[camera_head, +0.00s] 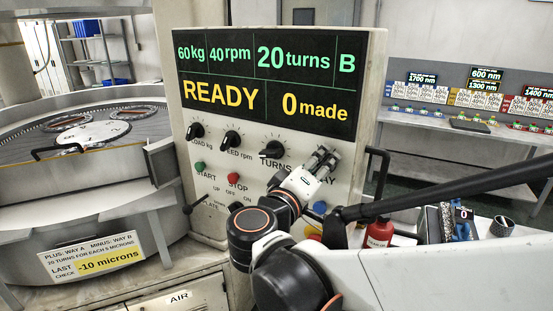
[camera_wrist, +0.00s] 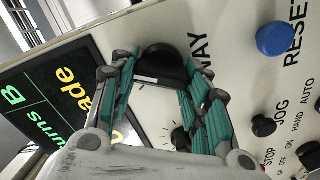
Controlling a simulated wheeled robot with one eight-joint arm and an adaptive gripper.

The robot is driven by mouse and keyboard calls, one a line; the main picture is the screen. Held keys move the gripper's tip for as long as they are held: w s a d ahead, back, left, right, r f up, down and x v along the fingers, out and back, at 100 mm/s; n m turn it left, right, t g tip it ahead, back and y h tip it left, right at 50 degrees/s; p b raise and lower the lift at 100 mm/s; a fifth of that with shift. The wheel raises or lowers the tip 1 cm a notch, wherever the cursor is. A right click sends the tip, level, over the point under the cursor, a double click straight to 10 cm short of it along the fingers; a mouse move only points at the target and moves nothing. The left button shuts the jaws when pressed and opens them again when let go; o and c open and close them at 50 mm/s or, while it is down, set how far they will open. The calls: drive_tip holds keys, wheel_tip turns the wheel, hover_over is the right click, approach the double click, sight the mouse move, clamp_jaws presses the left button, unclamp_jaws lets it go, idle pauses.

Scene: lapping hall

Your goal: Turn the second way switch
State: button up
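The WAY switch is a black knob (camera_wrist: 162,62) on the light panel, next to the word WAY in the wrist view. My gripper (camera_wrist: 162,70) has its two green-padded fingers apart, one on each side of this knob. The fingertips are close to the knob's sides; I cannot tell whether they press on it. The display (camera_head: 270,85) reads 60 kg, 40 rpm, 20 turns, B, READY and 0 made.
Below are a green START (camera_head: 199,165) and a red STOP button (camera_head: 234,178). A blue RESET button (camera_wrist: 275,39) is near.

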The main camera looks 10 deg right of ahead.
drive_tip(key=o, duration=0.4)
drive_tip(key=v, duration=1.2)
drive_tip(key=s+d+f+m+g+y+b, duration=0.1)
drive_tip(key=s+d+f+g+y+b, duration=0.1)
drive_tip(key=f, duration=0.6)
drive_tip(key=s+d+f+m+g+y+b, duration=0.1)
drive_tip(key=s+d+f+g+y+b, duration=0.1)
drive_tip(key=f+y, duration=0.4)
drive_tip(key=s+d+f+m+g+y+b, duration=0.1)
drive_tip(key=s+d+f+g+y+b, duration=0.1)
drive_tip(key=f+b, duration=0.4)
wheel_tip(320, 180, down, 5)
drive_tip(key=shift+s+d+f+y, duration=0.1)
drive_tip(key=shift+s+d+y, duration=0.45)
drive_tip(key=shift+d+y, duration=0.4)
